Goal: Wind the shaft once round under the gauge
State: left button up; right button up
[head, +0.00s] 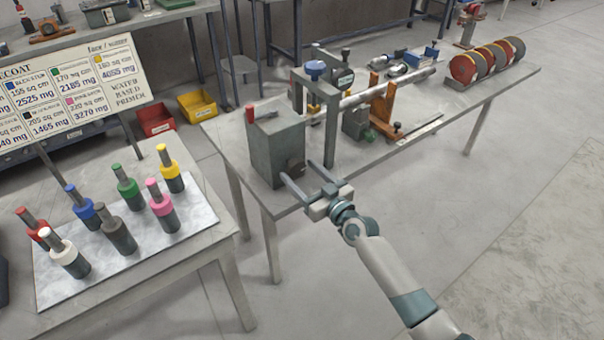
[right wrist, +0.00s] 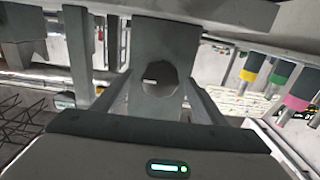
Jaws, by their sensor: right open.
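The shaft (head: 358,98) is a pale metal rod lying slantwise across the far table, partly carried by an orange stand (head: 382,105). A grey upright frame (head: 331,125) with a blue knob (head: 314,68) stands over its near end. A small dark gauge-like block (head: 345,78) sits beside the frame top. A grey box (head: 276,150) with a red lever (head: 250,114) stands at the near end. My right gripper (head: 297,169) is open at the box's front, around or before a small dark part. In the right wrist view, a dark round part (right wrist: 157,77) shows between the fingers. My left gripper is out of view.
Coloured discs (head: 487,62) stand on a rack at the table's far end. Red (head: 154,120) and yellow (head: 197,105) bins stand behind. The floor at right is clear.

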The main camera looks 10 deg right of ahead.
jog(key=shift+c, duration=0.9)
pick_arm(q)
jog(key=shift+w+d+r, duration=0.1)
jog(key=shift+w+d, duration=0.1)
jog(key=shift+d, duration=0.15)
pick_arm(e)
jog(key=c, duration=0.9)
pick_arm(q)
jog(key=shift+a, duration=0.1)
pick_arm(e)
jog(key=shift+o, duration=0.2)
jog(key=shift+m, duration=1)
jog(key=m, duration=0.2)
jog(key=shift+m, duration=0.3)
jog(key=m, duration=0.5)
jog(key=shift+m, duration=1.3)
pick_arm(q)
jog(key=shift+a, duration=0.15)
